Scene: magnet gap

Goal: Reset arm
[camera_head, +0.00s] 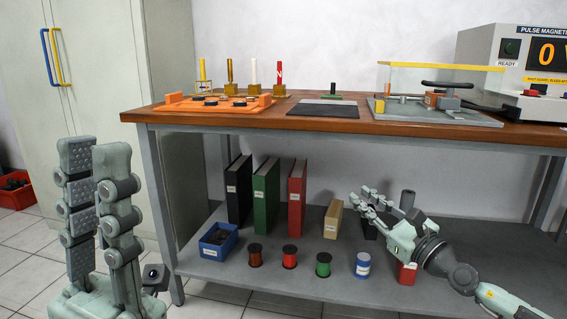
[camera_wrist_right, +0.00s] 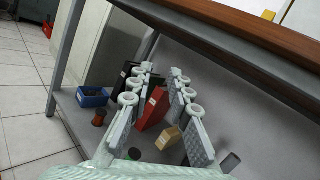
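My left gripper (camera_head: 93,145) stands upright at the lower left of the head view, its fingers apart with nothing seen between them. It is left of the workbench (camera_head: 440,131), clear of it. My right gripper (camera_head: 359,194) is below the tabletop, in front of the lower shelf (camera_head: 220,272), pointing to the upper left. In the right wrist view (camera_wrist_right: 161,70) its two fingers are wide apart and empty. Beyond them a red binder (camera_wrist_right: 152,109) and a tan box (camera_wrist_right: 169,138) show in the gap. The right hand hides part of the shelf behind it.
The shelf holds a blue bin (camera_head: 219,241), a green binder (camera_head: 266,195), several spools and a red block (camera_head: 406,273). The tabletop carries an orange rack (camera_head: 212,104), a clear-covered fixture (camera_head: 440,112) and a pulse magnet unit (camera_head: 505,60). A cabinet (camera_head: 100,60) stands left.

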